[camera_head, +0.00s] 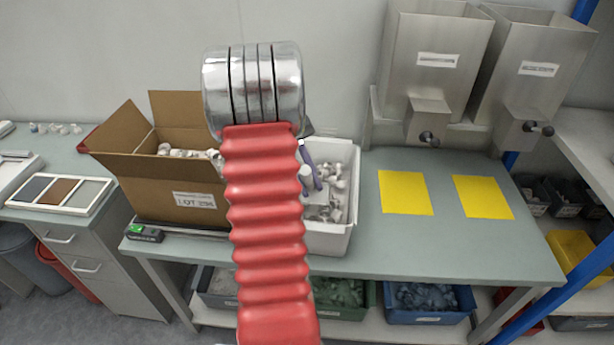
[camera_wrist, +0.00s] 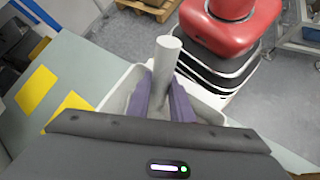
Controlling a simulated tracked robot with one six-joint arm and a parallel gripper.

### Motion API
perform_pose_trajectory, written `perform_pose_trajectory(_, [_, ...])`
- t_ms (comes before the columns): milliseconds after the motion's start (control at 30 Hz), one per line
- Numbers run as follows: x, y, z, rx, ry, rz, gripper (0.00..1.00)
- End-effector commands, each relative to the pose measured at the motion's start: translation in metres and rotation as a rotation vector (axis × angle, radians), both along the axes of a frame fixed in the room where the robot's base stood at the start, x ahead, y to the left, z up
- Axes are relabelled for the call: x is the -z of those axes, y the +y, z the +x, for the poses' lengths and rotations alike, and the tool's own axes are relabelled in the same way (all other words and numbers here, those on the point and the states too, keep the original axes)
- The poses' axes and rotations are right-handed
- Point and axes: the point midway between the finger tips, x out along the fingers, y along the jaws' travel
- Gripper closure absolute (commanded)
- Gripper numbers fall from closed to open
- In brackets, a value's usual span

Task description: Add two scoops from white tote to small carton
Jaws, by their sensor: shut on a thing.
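The white tote (camera_head: 328,243) stands on the bench right of my arm and holds many small white caps (camera_head: 340,190). Its left side is hidden behind my arm. My gripper (camera_head: 311,166) is over the tote, its purple fingers shut on a white cylindrical handle, seemingly the scoop's (camera_head: 305,181). In the wrist view my gripper (camera_wrist: 162,98) has the handle (camera_wrist: 168,52) between its fingers, with the tote (camera_wrist: 121,88) around and below. The scoop's bowl is hidden. The open cardboard carton (camera_head: 150,192), left of my arm, has white caps inside.
A scale with a green display (camera_head: 145,233) is under the carton. Two yellow mats (camera_head: 405,193) lie on the bench to the right, below steel hoppers (camera_head: 436,60). A sectioned tray (camera_head: 62,194) sits at left. Coloured bins (camera_head: 430,302) are on the lower shelf.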

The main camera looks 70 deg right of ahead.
Motion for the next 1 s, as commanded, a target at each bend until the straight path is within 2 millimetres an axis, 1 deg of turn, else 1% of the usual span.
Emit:
perform_pose_trajectory(100, [0.010,-0.005,0.001,0.001,0.003,0.024,1.00])
perform_pose_trajectory(733, [0.062,-0.038,0.006,-0.001,-0.015,-0.095,1.00])
perform_pose_trajectory(1000, [0.075,-0.061,0.010,-0.001,-0.030,-0.196,1.00])
